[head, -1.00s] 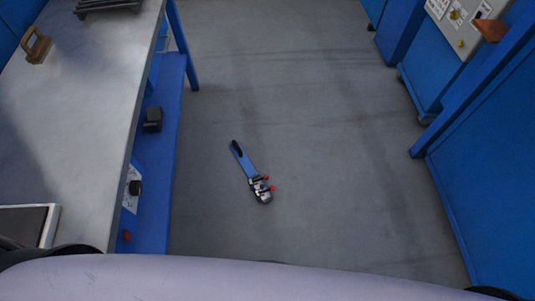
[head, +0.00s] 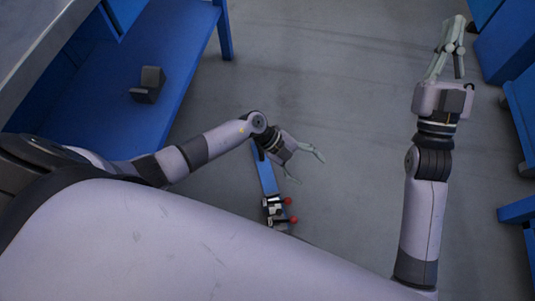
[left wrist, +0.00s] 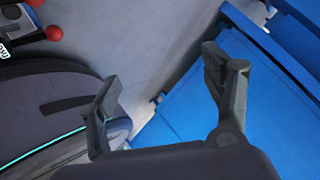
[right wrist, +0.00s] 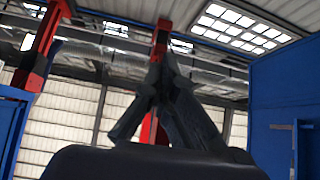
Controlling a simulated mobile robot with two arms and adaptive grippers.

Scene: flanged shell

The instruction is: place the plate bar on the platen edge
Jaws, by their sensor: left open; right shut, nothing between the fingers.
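I cannot make out a platen edge.
A grey worktop (head: 35,45) stands at the upper left over a blue shelf (head: 110,95). A dark angled block (head: 148,84) sits on the shelf. Blue cabinets (head: 508,45) line the right side. The grey floor (head: 345,90) between is clear.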

